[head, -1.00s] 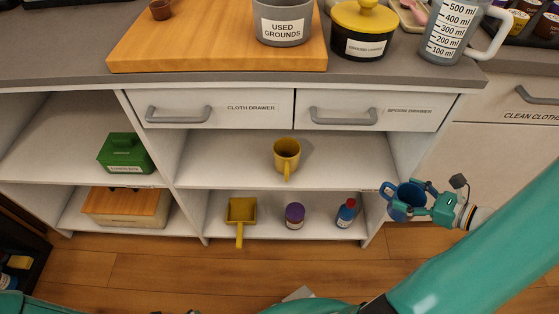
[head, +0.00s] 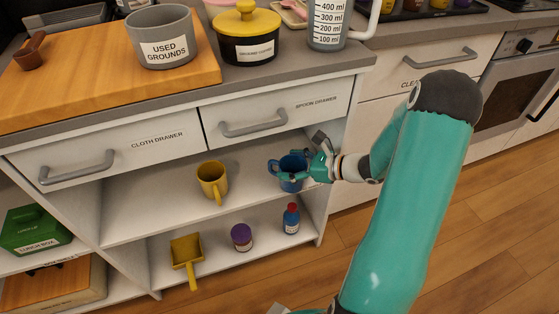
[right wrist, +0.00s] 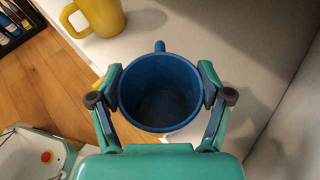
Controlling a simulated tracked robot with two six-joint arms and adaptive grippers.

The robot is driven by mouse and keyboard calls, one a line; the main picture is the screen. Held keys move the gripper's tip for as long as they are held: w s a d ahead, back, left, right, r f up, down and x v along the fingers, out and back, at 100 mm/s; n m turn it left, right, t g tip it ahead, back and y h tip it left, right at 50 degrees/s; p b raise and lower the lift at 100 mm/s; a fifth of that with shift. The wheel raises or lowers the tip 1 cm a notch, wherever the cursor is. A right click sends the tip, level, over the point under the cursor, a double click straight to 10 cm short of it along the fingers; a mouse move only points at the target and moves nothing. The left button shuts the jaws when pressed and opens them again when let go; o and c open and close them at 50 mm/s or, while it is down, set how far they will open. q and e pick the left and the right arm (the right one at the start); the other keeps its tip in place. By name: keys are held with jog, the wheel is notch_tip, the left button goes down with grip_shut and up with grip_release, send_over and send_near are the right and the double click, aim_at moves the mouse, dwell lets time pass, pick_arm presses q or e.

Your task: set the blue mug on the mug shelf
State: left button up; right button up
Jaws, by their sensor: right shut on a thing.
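The blue mug (head: 290,172) is upright in my right gripper (head: 303,170), over the right part of the upper shelf (head: 150,207). In the right wrist view the two fingers press on opposite sides of the blue mug (right wrist: 159,92). Its handle points away from the gripper there. I cannot tell whether the mug's base touches the shelf. A yellow mug (head: 211,182) stands on the same shelf to the left, and it also shows in the right wrist view (right wrist: 97,14). My left gripper is not in view.
The lower shelf holds a yellow scoop (head: 186,255), a purple-lidded jar (head: 241,237) and a red-capped blue bottle (head: 291,218). Above hang the cloth drawer (head: 120,160) and spoon drawer (head: 280,112). Clear shelf lies between the two mugs.

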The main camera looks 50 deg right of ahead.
aim_at(281, 161)
jog(key=w, duration=0.1)
jog(key=w+a, duration=0.1)
jog(key=w, duration=0.1)
jog(key=shift+w, duration=0.25)
jog(key=shift+w+f+b, duration=0.15)
jog(key=shift+b, duration=0.3)
jog(key=o, duration=1.3)
jog(key=shift+o, duration=0.2)
